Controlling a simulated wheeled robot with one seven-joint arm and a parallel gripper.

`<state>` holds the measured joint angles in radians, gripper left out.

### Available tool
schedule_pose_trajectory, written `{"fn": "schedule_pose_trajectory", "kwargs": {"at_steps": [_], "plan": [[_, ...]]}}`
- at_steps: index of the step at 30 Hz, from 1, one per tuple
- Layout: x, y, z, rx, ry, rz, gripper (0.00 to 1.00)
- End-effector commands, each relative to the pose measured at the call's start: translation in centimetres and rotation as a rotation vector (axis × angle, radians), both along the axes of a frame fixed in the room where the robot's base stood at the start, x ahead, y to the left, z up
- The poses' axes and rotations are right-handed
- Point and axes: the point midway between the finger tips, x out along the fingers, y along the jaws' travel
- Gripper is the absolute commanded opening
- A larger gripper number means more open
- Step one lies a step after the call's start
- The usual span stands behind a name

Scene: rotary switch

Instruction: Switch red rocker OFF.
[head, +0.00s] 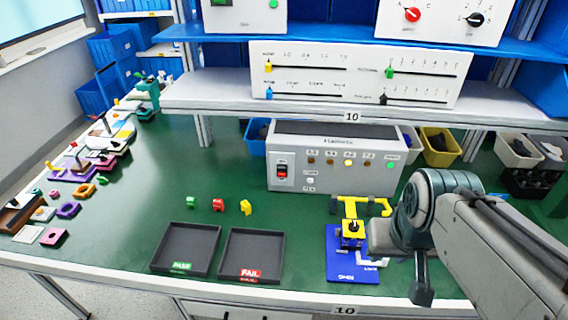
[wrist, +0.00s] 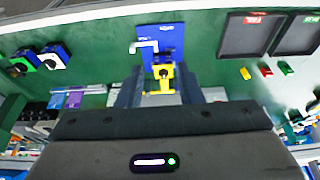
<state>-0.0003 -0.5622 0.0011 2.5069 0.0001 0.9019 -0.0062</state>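The red rocker (head: 282,170) is on a white plate at the left of the grey control box's front face (head: 345,175), in the head view. Its exact tilt is too small to tell. My gripper (wrist: 160,88) shows in the wrist view with its two dark fingers apart, nothing clearly held between them. In the head view my arm comes in from the right, and its end is right of and nearer than the box, beside the blue plate with a yellow clamp (head: 353,232). The fingertips are hidden there. The rocker cannot be made out in the wrist view.
Two dark trays, PASS (head: 186,249) and FAIL (head: 252,256), lie in front of the box. Small green, red and yellow pieces (head: 218,205) lie behind them. A shelf (head: 330,105) overhangs behind the box.

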Motion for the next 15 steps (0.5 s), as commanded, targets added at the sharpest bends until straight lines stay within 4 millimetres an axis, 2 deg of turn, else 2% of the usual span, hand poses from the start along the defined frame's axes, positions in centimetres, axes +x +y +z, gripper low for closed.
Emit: {"fn": "schedule_pose_trajectory", "kwargs": {"at_steps": [11, 15], "plan": [[0.00, 0.00, 0.00, 0.000, 0.000, 0.000, 0.33], [0.00, 0.00, 0.00, 0.000, 0.000, 0.000, 0.00]]}}
